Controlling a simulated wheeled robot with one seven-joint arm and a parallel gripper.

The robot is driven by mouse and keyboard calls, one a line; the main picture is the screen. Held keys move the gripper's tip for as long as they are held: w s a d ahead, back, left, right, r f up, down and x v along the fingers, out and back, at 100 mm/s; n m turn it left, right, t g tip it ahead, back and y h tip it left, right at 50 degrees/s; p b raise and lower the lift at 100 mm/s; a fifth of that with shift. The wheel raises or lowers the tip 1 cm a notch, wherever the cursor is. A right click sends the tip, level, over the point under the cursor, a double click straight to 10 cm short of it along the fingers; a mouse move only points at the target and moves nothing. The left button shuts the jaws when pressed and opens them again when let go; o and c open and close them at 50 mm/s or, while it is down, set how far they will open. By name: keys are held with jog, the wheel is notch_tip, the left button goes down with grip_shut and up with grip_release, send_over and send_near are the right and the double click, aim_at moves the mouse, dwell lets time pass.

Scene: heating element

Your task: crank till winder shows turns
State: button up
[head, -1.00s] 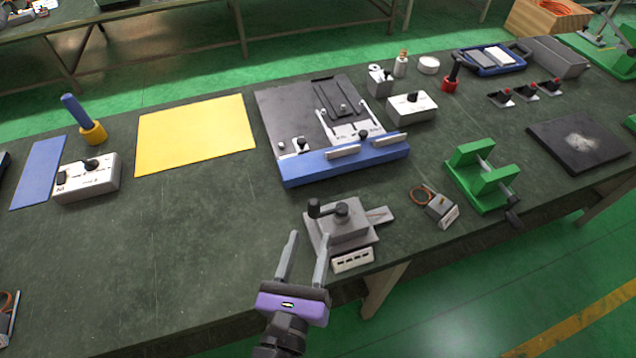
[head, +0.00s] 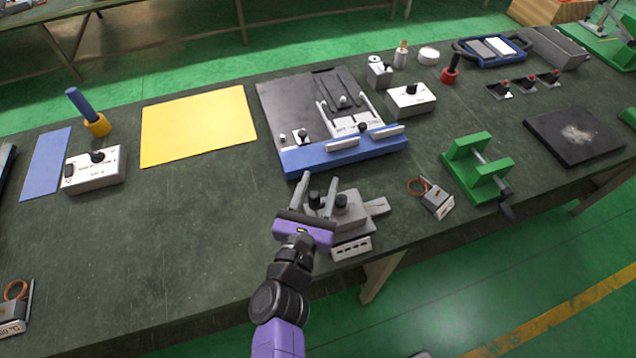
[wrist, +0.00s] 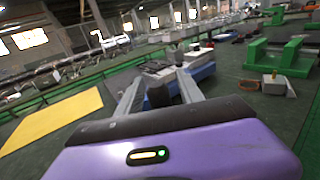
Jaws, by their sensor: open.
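The grey winder (head: 352,222) stands near the table's front edge, with a black upright crank knob (head: 314,200), a black hub (head: 341,201) and a white counter block (head: 351,247). The counter's digits are too small to read. My gripper (head: 319,184) is open at the winder's left side, its two fingers on either side of the crank knob. The wrist view shows the black knob (wrist: 158,96) between the spread fingers (wrist: 160,77), with no clear contact. My gripper hides part of the winder's left side.
A blue-fronted dark plate fixture (head: 345,153) lies just behind the winder. A green stand with a crank (head: 478,165) and a small grey block with a copper coil (head: 436,203) are to the right. The table to the left is clear up to a white box (head: 94,170).

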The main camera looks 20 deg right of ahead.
grip_shut()
dwell(1.4)
